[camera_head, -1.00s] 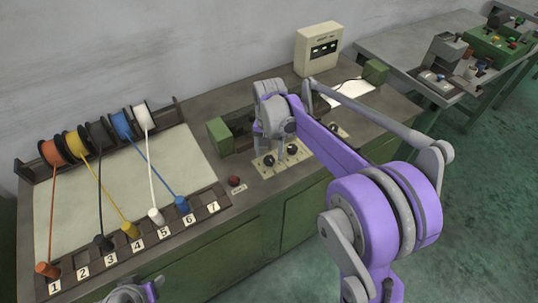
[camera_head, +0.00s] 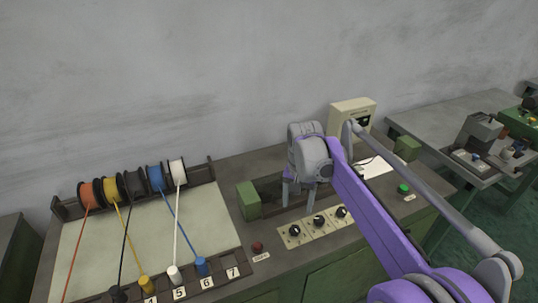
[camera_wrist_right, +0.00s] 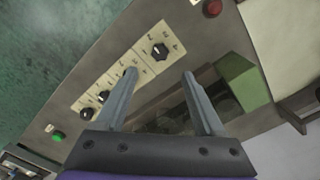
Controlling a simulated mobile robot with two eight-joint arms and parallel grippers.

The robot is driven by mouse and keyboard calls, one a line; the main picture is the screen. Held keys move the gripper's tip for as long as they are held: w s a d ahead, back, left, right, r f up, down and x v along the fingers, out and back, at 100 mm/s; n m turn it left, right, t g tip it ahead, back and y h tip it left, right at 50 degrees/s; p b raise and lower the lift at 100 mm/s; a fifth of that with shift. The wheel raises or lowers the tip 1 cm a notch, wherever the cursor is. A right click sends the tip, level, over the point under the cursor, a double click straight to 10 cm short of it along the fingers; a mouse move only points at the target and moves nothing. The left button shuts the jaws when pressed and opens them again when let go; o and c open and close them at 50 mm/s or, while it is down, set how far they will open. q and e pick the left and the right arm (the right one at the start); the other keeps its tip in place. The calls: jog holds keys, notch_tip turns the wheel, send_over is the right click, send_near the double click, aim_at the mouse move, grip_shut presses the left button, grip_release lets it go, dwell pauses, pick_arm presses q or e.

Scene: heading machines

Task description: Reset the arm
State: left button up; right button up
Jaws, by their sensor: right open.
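My right arm reaches in from the lower right in the head view. Its gripper (camera_head: 300,192) points down over the bench, just behind a row of black knobs on cream plates (camera_head: 319,222). In the right wrist view the two grey fingers (camera_wrist_right: 158,80) are spread apart with nothing between them. A green block (camera_wrist_right: 243,80) is to the right of the fingers. My left gripper does not show.
A red button (camera_head: 257,247) and a green button (camera_head: 403,188) sit on the bench top. Green blocks (camera_head: 248,201) flank a dark recess. A cream box (camera_head: 352,113) stands behind. Coloured spools (camera_head: 134,184) with cords to numbered slots are at left.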

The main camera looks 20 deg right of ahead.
jog(key=s+a+f+n+t, duration=0.2)
jog(key=s+f+n, duration=0.1)
jog(key=s, duration=0.8)
jog(key=s+a+f+n+t, duration=0.3)
jog(key=s+f+n, duration=0.1)
jog(key=s, duration=0.8)
jog(key=shift+s+f+p, duration=0.2)
jog(key=shift+f+p, duration=0.2)
dwell(0.6)
